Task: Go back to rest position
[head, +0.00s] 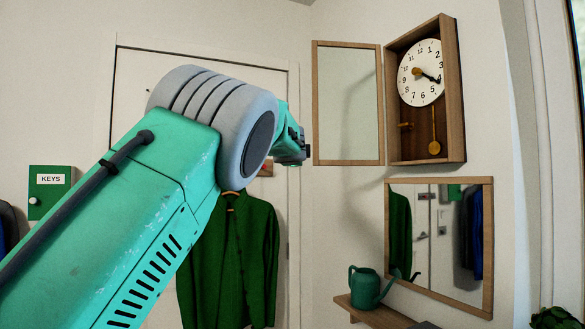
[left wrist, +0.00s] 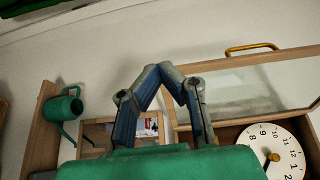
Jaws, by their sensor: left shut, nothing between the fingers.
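My left arm comes in from the left in the head view and reaches up toward the wall clock. Its dark far end shows beside the open clock door, with the fingers not clear there. In the left wrist view my left gripper (left wrist: 163,76) is shut and empty, its blue-grey fingers together. The wooden wall clock (head: 453,90) hangs at the upper right, its white face (head: 421,72) and brass pendulum (head: 434,147) uncovered. Its glazed door (head: 347,103) is swung open to the left. The left wrist view also shows the clock face (left wrist: 272,152) and the door's brass handle (left wrist: 252,47).
A wood-framed mirror (head: 489,250) hangs below the clock. A green watering can (head: 366,287) stands on a wooden shelf (head: 376,315) beneath it. A dark green jacket (head: 228,260) hangs before the white door. A green key box (head: 49,192) is on the left wall.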

